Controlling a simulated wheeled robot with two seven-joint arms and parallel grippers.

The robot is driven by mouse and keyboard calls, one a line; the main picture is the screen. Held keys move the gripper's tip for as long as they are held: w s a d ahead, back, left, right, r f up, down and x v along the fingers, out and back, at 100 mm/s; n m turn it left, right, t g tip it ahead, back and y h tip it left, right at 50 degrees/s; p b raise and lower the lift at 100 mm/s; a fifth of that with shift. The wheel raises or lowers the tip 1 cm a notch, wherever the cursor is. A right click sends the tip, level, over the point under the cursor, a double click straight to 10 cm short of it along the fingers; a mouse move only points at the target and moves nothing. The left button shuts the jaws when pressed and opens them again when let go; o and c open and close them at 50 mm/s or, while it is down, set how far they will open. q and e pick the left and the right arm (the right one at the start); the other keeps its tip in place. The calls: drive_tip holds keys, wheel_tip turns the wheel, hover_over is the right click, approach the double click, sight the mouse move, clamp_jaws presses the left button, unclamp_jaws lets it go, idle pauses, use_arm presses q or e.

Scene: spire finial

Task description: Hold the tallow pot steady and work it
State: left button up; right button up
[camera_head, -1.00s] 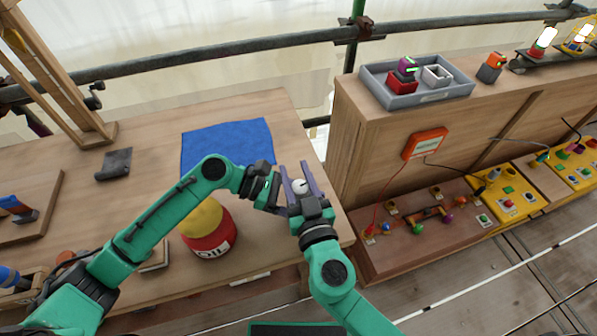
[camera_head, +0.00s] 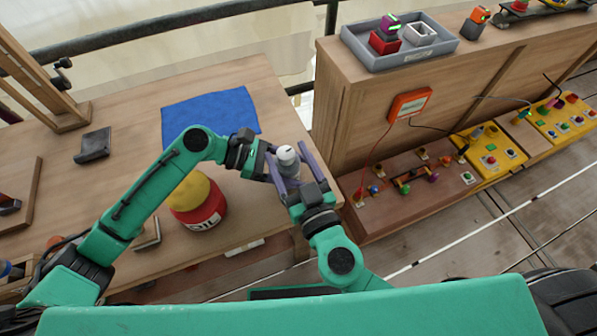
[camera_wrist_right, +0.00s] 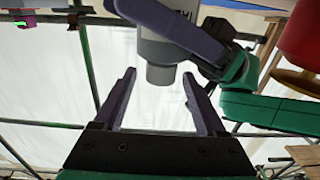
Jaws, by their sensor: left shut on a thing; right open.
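The tallow pot appears to be the small grey pot with a white round top (camera_head: 288,158), above the right end of the workbench. It also shows at the top of the right wrist view (camera_wrist_right: 160,62), narrow end between the fingertips. My left gripper (camera_head: 278,168) comes in from the left and is shut on its body; in the right wrist view one of its dark fingers crosses the pot. My right gripper (camera_head: 290,152) is open, its purple fingers spread on either side of the pot, with gaps visible in the wrist view.
A red and yellow oil jar (camera_head: 199,205) stands beneath my left forearm. A blue cloth (camera_head: 210,115) lies behind on the workbench (camera_head: 240,225). A wooden cabinet (camera_head: 365,110) with a grey tray (camera_head: 350,42) stands to the right, with wired panels below.

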drive_tip(key=v, duration=0.7)
drive_tip(key=shift+s, duration=0.2)
